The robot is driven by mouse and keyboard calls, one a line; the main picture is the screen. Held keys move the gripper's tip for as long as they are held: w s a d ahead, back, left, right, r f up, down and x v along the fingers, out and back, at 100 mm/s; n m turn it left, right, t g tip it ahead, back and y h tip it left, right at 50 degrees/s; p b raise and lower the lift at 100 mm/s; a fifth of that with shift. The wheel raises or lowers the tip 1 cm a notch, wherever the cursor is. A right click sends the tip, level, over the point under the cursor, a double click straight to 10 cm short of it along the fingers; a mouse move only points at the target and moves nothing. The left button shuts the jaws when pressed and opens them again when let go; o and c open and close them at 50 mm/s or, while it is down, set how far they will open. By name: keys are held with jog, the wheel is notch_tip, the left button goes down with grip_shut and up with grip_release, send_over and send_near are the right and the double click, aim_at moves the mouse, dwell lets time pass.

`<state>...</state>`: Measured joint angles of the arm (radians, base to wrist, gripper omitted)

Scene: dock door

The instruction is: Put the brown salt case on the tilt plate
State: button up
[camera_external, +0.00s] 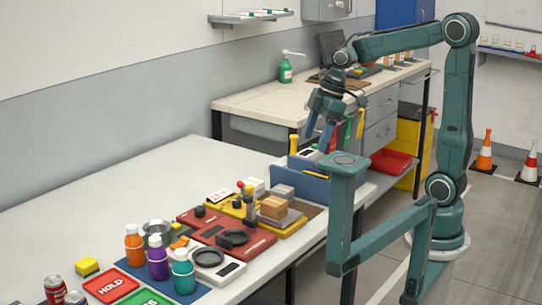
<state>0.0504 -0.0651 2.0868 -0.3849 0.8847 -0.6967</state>
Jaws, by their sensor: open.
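A small brown box (273,207), which looks like the brown salt case, rests on or against grey blocks at the right part of the near table. A flat grey piece (286,221) lies under or beside it; I cannot tell for sure whether this is the tilt plate. My gripper (319,138) is open with nothing visible between its fingers.
A blue bin (305,183) stands below my gripper. Red panels (232,239) and a yellow base (240,208) with a knobbed lever crowd the table left of the box. The table's back left (110,205) is clear.

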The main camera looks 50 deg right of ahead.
jog(key=s+d+m+t+h, duration=0.1)
jog(key=s+d+m, duration=0.1)
jog(key=s+m, duration=0.3)
jog(key=s+d+r+m+t+h, duration=0.1)
jog(key=s+d+m+t, duration=0.1)
jog(key=s+m, duration=0.4)
jog(key=s+d, duration=0.1)
jog(key=s, duration=0.4)
jog(key=shift+d+r+h, duration=0.2)
jog(key=shift+r+h, duration=0.05)
jog(key=shift+h, duration=0.05)
